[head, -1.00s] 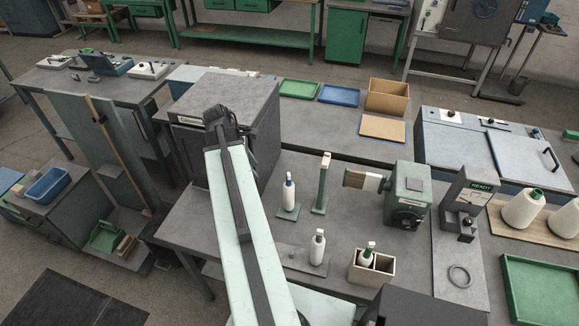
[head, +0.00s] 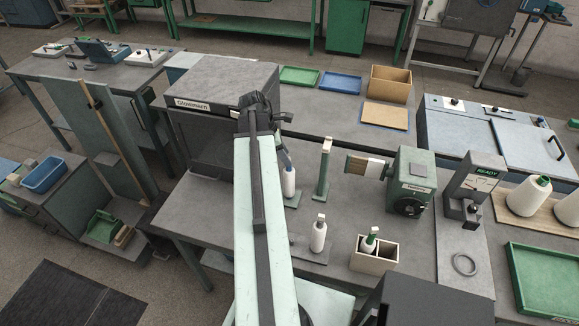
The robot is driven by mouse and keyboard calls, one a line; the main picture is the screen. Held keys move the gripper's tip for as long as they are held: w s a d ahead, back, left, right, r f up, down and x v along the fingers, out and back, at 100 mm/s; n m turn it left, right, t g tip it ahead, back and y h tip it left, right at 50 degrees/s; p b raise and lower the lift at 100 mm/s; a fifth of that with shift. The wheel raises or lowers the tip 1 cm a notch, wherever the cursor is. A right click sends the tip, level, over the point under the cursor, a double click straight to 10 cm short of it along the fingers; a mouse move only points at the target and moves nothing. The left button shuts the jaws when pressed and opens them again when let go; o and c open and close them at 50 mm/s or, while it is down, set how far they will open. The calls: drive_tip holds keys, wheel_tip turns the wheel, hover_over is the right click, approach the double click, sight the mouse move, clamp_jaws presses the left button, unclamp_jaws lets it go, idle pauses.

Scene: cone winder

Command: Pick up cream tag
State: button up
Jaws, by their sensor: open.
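No piece is plainly marked as the cream tag. A small cream piece (head: 326,146) sits at the top of an upright green stand (head: 321,180) and may be it, but it is too small to be sure. My gripper (head: 282,136) is at the far end of my pale arm, in front of the grey cabinet and left of the green stand, apart from it. Its jaws are open, small and partly hidden behind the arm's end; I see nothing held. A white bottle (head: 289,183) stands just below the gripper in the picture, partly hidden by my arm.
A grey cabinet (head: 205,130) stands left of my gripper. Another white bottle (head: 318,236), a divided cream box (head: 373,262) with a green-topped bottle, and a green machine (head: 409,182) stand on the grey table. A cardboard box (head: 390,82) and trays sit behind.

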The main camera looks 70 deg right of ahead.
drive_tip(key=shift+x, duration=0.8)
drive_tip(key=shift+a+r, duration=0.1)
drive_tip(key=shift+r, duration=0.05)
drive_tip(key=shift+w, duration=0.1)
drive_tip(key=c, duration=0.9)
drive_tip(key=shift+c, duration=0.2)
wheel_tip(320, 180, up, 13)
drive_tip(key=p, duration=1.3)
